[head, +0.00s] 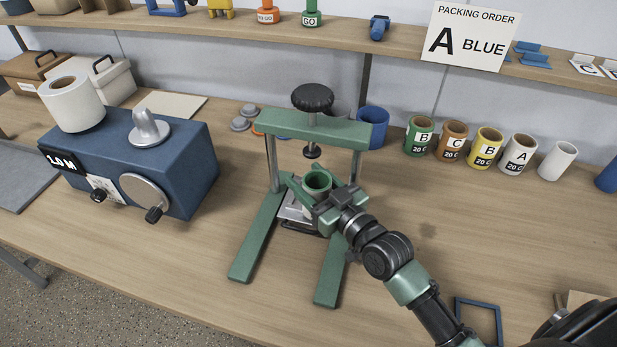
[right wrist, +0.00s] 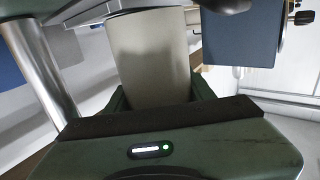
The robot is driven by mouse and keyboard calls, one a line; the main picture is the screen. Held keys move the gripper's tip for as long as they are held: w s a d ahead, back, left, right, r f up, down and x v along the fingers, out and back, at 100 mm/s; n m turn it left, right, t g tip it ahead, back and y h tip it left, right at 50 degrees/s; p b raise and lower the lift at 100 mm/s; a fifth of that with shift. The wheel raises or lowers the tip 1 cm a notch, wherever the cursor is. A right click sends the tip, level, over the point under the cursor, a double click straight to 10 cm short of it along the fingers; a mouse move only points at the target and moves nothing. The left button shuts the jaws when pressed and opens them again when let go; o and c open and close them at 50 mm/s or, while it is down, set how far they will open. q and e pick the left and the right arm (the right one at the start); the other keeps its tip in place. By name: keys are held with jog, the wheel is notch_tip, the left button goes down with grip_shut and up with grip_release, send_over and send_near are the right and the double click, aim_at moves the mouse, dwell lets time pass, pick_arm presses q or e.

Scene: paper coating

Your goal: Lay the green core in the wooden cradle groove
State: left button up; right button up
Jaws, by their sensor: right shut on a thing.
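My right gripper (head: 318,190) is shut on a green core (head: 317,180), which stands nearly upright inside the green press frame (head: 315,128), below the screw. The core has a green open top and looks pale lower down. In the right wrist view a pale cylinder (right wrist: 152,58) fills the space between the fingers. The core's lower end is partly hidden by the gripper, so I cannot tell whether it touches the plate below. No wooden cradle is clearly recognisable. My left gripper is not in view.
Several upright labelled cores, including a green one (head: 419,135), stand at the back right. A blue cup (head: 373,127) is behind the press. A blue machine (head: 185,165) with a white roll (head: 72,103) is at left. A blue square frame (head: 478,303) lies front right. The right middle table is clear.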

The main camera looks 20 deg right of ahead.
aim_at(326, 194)
jog(key=o, duration=1.3)
jog(key=shift+f, duration=0.1)
jog(key=shift+o, duration=0.2)
jog(key=shift+r, duration=0.2)
jog(key=b+v, duration=0.1)
jog(key=v, duration=0.9)
jog(key=shift+s+d+r, duration=0.2)
jog(key=shift+s, duration=0.15)
jog(key=shift+s+d+r, duration=0.15)
jog(key=shift+s+d, duration=0.05)
jog(key=shift+s, duration=0.4)
